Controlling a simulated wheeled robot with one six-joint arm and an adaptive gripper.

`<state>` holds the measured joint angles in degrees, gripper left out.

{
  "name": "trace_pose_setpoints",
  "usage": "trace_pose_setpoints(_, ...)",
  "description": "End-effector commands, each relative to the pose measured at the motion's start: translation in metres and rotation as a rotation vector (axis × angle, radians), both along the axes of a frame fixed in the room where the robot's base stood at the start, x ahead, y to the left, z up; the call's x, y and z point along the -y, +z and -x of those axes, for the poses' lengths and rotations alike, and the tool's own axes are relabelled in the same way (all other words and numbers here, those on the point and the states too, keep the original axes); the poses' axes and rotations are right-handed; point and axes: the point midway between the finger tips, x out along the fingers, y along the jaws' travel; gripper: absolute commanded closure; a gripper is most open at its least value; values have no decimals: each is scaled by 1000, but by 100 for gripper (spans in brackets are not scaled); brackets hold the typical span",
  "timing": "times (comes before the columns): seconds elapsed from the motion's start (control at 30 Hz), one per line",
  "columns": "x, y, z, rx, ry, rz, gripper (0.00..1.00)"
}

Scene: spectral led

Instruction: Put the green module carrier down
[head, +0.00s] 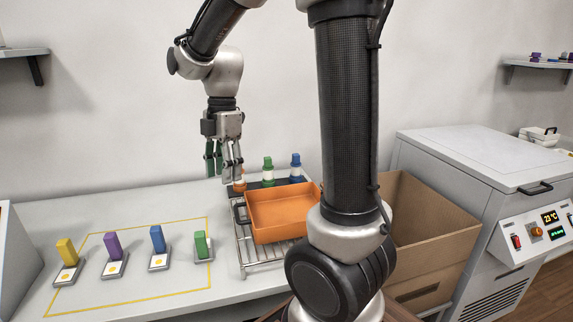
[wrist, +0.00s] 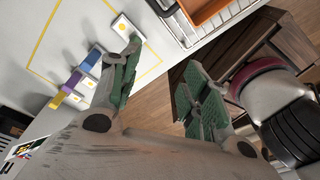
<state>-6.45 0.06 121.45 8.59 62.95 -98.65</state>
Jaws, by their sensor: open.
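The green module carrier (head: 201,246) stands upright on the bench, at the right end of a row inside the yellow outline. In the wrist view its pale base (wrist: 127,28) shows just beyond one fingertip; its green block cannot be made out apart from the green finger pad. My gripper (head: 223,170) hangs above the bench, behind the carrier and left of the orange tray. In the wrist view my gripper (wrist: 162,58) has its green-padded fingers spread wide with nothing between them.
Blue (head: 158,240), purple (head: 112,247) and yellow (head: 66,252) carriers stand left of the green one. An orange tray (head: 283,230) sits on a wire rack (head: 262,255) at right, with capped bottles (head: 296,168) behind. A cardboard box (head: 432,225) stands farther right.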

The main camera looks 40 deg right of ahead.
Motion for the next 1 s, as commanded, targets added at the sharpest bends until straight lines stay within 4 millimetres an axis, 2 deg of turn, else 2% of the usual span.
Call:
trace_pose_setpoints(0.03,8,13,15,29,-137,14,54)
trace_pose_setpoints(0.2,34,42,65,109,-675,31,54)
trace_pose_setpoints(0.4,57,54,122,188,-1277,-38,54)
trace_pose_setpoints(0.5,65,55,142,211,-1504,-89,54)
trace_pose_setpoints(0.6,70,53,154,222,-1660,-134,54)
trace_pose_setpoints(0.7,72,52,160,226,-1742,-159,54)
trace_pose_setpoints(1.0,73,52,162,224,-1769,-166,54)
